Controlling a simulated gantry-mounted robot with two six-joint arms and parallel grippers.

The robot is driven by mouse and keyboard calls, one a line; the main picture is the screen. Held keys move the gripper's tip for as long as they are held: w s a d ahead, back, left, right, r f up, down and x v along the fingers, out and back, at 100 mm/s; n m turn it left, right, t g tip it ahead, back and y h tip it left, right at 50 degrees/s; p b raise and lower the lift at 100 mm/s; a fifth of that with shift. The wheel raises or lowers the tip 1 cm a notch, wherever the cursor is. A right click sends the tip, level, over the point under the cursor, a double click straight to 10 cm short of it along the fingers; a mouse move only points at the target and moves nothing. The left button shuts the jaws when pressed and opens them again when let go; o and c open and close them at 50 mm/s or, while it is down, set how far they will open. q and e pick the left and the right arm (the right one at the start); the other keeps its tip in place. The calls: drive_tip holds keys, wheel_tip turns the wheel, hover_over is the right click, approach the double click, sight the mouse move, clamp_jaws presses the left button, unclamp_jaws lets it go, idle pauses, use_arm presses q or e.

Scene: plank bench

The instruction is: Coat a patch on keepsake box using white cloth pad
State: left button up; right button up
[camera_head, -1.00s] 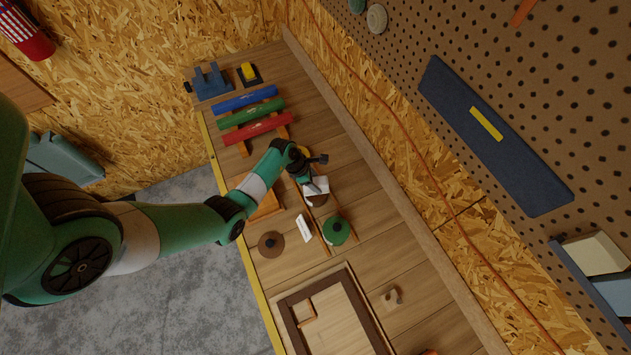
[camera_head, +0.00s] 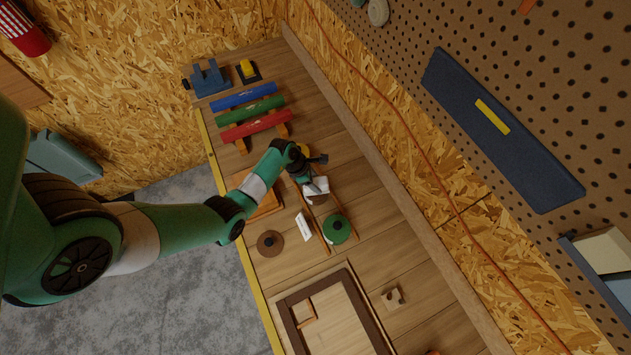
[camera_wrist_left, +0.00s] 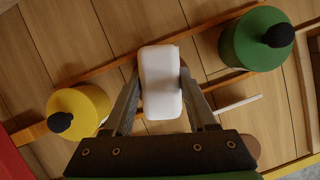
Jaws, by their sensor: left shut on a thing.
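My left gripper (camera_head: 316,187) is shut on the white cloth pad (camera_wrist_left: 160,82), which sits between its fingers in the left wrist view. In the head view the pad is over a brown round pot (camera_head: 318,201), mostly hidden; I cannot tell whether they touch. A flat wooden piece with a dark brown border (camera_head: 372,325), seemingly the keepsake box, lies lower on the bench, cut off by the frame edge. My right gripper does not show.
A green pot (camera_head: 336,229) and a yellow pot (camera_wrist_left: 80,112) flank the pad between wooden rails. A brown knobbed lid (camera_head: 271,244), a white card (camera_head: 303,227) and a small wooden block (camera_head: 393,297) lie nearby. An orange-brown wooden piece (camera_head: 268,203) is partly behind my arm.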

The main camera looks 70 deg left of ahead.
sight(322, 180)
use_arm(q)
drive_tip(key=shift+f+b, duration=0.3)
drive_tip(key=shift+f, duration=0.15)
drive_tip(key=shift+s+f, duration=0.1)
drive_tip(key=shift+f, duration=0.05)
idle(1.3)
wheel_tip(322, 180, up, 7)
drive_tip(key=p, duration=0.8)
drive_tip(key=shift+r, duration=0.2)
drive_tip(key=shift+f, duration=0.1)
drive_tip(key=shift+a, duration=0.1)
